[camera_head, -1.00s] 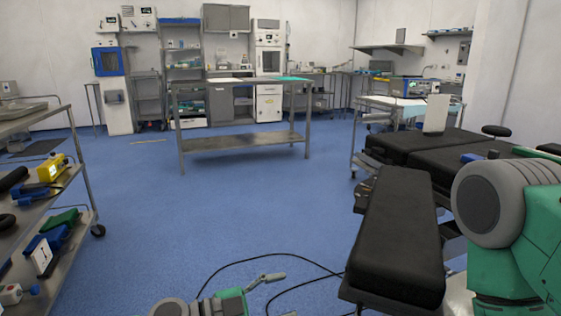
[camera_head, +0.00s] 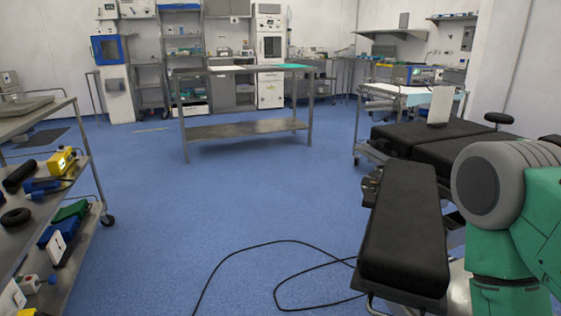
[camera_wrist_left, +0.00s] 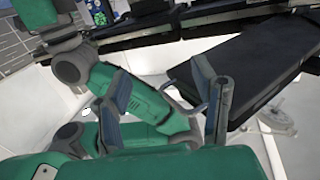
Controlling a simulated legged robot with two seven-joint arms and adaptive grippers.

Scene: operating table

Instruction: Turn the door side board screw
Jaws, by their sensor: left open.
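The operating table's black padded board (camera_head: 405,230) runs toward me at the right of the head view. It also shows as a dark pad in the left wrist view (camera_wrist_left: 272,62). Small round metal fittings (camera_head: 371,184) sit at the board's far left edge; I cannot tell which one is the screw. My left gripper (camera_wrist_left: 165,88) is open and empty in the left wrist view, to the left of the pad and apart from it. It is out of the head view. My right arm shows at the right edge, but its gripper is out of sight.
A metal shelf trolley (camera_head: 82,170) with tools stands at the left. Black cables (camera_head: 270,243) loop on the blue floor (camera_head: 220,205) left of the board. The middle floor is clear.

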